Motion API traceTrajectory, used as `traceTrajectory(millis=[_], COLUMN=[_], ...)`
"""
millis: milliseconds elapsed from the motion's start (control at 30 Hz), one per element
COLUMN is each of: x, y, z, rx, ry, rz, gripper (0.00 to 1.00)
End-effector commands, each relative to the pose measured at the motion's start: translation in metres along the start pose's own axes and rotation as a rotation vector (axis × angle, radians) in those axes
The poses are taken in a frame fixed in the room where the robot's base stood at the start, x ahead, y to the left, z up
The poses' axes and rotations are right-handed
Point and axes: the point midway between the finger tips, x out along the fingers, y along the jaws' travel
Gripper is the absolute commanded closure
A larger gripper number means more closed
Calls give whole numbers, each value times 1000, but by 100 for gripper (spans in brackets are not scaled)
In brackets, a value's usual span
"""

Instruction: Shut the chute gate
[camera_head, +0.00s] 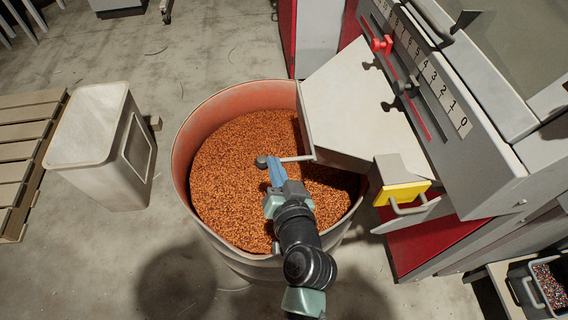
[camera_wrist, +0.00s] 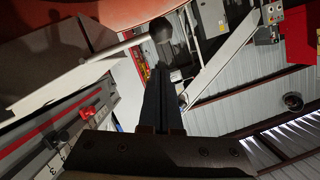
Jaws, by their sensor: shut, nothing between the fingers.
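The grey chute (camera_head: 355,100) slopes down from the machine over a drum. At its lower edge a thin pale lever (camera_head: 296,158) ends in a dark ball knob (camera_head: 261,161). The gate plate itself is not clearly visible, and I cannot tell how far it stands open. My gripper (camera_head: 272,165) is shut and empty, right by the knob over the drum. In the wrist view the lever (camera_wrist: 118,47) runs in from the left to the knob (camera_wrist: 160,28), just past my closed fingertips (camera_wrist: 160,75). I cannot tell whether they touch.
The round drum (camera_head: 187,140), full of copper-coloured granules, stands under the chute. A yellow block with a handle (camera_head: 403,193) sits right of the chute. A number scale with red and black sliders (camera_head: 381,45) is above. A pale bin (camera_head: 88,125) stands left; floor between is clear.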

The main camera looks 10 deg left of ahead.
Motion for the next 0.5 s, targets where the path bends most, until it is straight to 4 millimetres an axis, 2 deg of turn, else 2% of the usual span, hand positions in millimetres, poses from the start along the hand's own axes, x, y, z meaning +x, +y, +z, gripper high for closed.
traceTrajectory(millis=[33,200,400,500], x=[-14,-53,-85,-94], y=[0,-1,-1,-1], z=[1,2,1,1], rx=[2,2,2,1], ry=[-1,-1,0,1], rz=[3,1,2,1], gripper=[100,100,100,100])
